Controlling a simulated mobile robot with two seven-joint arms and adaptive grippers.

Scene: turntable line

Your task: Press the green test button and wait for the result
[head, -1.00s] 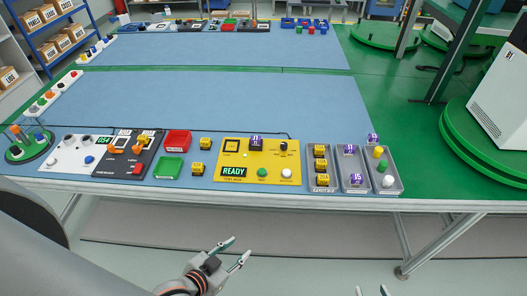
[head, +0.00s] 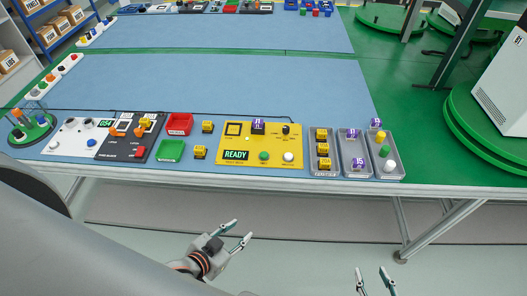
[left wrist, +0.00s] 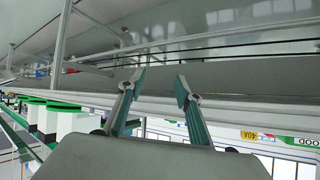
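The yellow test box (head: 275,141) stands near the front edge of the blue-topped bench. Its display (head: 236,155) reads READY. The green button (head: 263,156) is on its lower front part, left of a white button (head: 288,156). A purple block (head: 258,124) sits on the box's upper part. My left gripper (head: 242,229) is open and empty, in front of and below the bench edge, away from the button. Its spread fingers also show in the left wrist view (left wrist: 160,85). My right gripper (head: 371,271) is open and empty at the bottom of the head view.
Grey bins (head: 354,171) with yellow and purple blocks and coloured pegs stand right of the box. Red (head: 180,124) and green (head: 170,151) trays and loose yellow blocks are left of it. The bench front edge (head: 220,178) lies between my grippers and the box.

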